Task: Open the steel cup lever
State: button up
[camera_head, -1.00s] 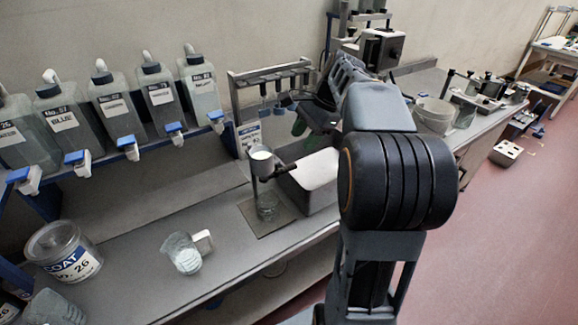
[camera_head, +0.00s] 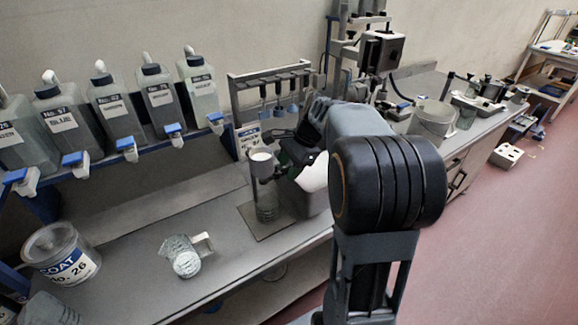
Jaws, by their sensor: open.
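The steel cup (camera_head: 262,166) with white contents sits on its stand at the middle of the bench. A dark lever or arm piece (camera_head: 282,171) reaches right from the cup, partly hidden by my gripper. A clear glass (camera_head: 266,207) stands under the cup on a dark plate. My gripper (camera_head: 280,146) is just right of and behind the cup, its jaws open. I cannot tell whether it touches the lever. My wrist and arm hide part of the pale-topped box (camera_head: 314,174) beside the cup.
A clear measuring cup (camera_head: 186,257) and a labelled tub (camera_head: 62,252) stand at the front left. Several labelled bottles (camera_head: 112,106) line the shelf above blue taps. A metal rack (camera_head: 268,78) stands behind my gripper. The bench between measuring cup and stand is clear.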

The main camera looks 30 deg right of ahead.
jog(key=shift+c, duration=0.3)
grip_shut()
jog(key=shift+w+r+p, duration=0.1)
jog(key=shift+p, duration=0.2)
jog(key=shift+w+r+n+g+p, duration=0.15)
jog(key=shift+n+g+p, duration=0.1)
jog(key=shift+n+p, duration=0.3)
jog(key=shift+w+f+n+g+p, duration=0.15)
jog(key=shift+n+g+p, duration=0.1)
jog(key=shift+n+p, duration=0.3)
jog(key=shift+w+a+n+g+h+p, duration=0.15)
jog(key=shift+w+a+n+g+p, duration=0.35)
jog(key=shift+n+p, duration=0.85)
jog(key=shift+w+a+n+g+h+p, duration=0.1)
jog(key=shift+w+n+g+h+p, duration=0.15)
jog(key=shift+n+g+p, duration=1.05)
jog(key=shift+w+a+n+g+h+p, duration=0.1)
jog(key=shift+w+a+n+p, duration=0.3)
jog(key=shift+n, duration=1.75)
